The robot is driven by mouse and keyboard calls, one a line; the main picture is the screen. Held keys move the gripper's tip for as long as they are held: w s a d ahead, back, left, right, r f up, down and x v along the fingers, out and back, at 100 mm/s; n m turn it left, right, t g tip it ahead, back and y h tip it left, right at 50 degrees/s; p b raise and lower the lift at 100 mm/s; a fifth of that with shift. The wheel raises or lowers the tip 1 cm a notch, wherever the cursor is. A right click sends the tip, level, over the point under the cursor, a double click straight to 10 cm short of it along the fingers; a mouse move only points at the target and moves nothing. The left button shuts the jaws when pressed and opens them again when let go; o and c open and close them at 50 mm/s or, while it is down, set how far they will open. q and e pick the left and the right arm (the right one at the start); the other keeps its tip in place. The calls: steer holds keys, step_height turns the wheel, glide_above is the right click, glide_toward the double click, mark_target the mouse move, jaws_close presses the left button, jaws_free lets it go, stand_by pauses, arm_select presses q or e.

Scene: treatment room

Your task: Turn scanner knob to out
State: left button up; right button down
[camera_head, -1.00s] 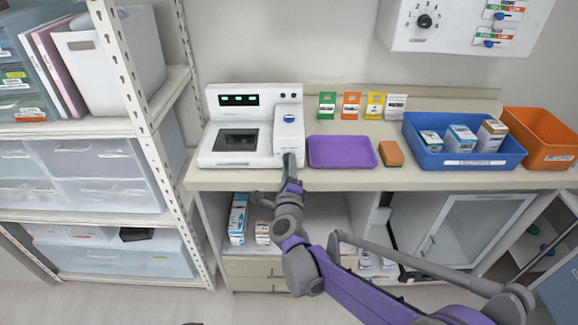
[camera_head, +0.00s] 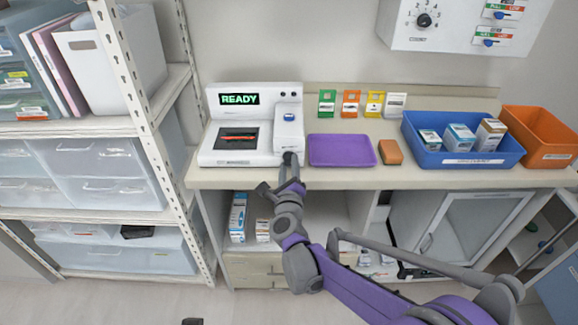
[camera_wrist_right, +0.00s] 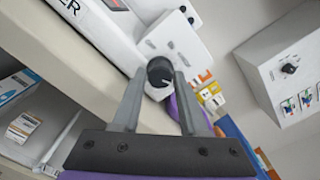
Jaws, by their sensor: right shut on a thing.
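The white scanner (camera_head: 263,155) stands on the left end of the counter. Its display (camera_head: 239,99) reads READY in green, and its dark window (camera_head: 237,138) shows a red bar. A blue button (camera_head: 289,117) is on its right-hand block. In the right wrist view, the round black scanner knob (camera_wrist_right: 160,72) with a pale pointer mark sits between the fingertips of my right gripper (camera_wrist_right: 158,85), which is shut on it.
A purple tray (camera_head: 341,151) and an orange sponge-like block (camera_head: 390,152) lie right of the scanner. Several coloured cards stand behind the tray. A blue bin (camera_head: 466,160) with boxes and an orange bin (camera_head: 555,160) stand further right. A metal shelf (camera_head: 139,75) rises on the left.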

steer(key=shift+c, duration=2.2)
jaws_free()
steer(key=s, duration=1)
steer(key=shift+s, duration=0.4)
